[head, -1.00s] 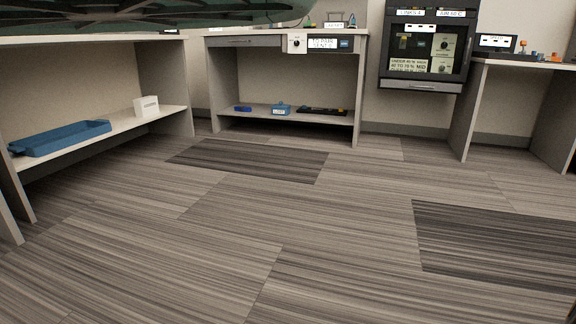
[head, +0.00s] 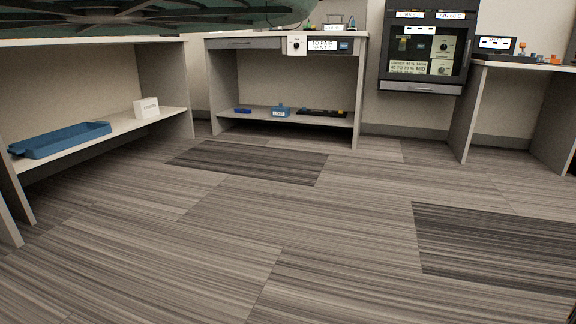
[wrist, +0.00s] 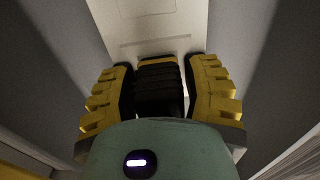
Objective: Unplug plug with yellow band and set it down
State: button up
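In the wrist view, a black ribbed body with a yellow band across its far end, the plug with yellow band (wrist: 158,88), sits between the fingers of my gripper (wrist: 160,85). The yellow-and-black fingers lie close along its left and right sides, and my gripper looks shut on it. The near end of the plug is hidden behind the green palm. Whether its far end sits in a socket cannot be made out. My gripper's fingers do not show in the head view.
A pale panel (wrist: 150,22) lies beyond the plug, between grey sides. In the head view, a blue tray (head: 62,139) and a white box (head: 147,107) rest on the left shelf. A bench (head: 283,41) and a dark cabinet (head: 425,45) stand at the back. The carpet is clear.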

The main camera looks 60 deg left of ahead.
grip_shut()
jog(key=shift+r, duration=0.1)
jog(key=shift+r+p, duration=2.95)
jog(key=shift+p, duration=0.05)
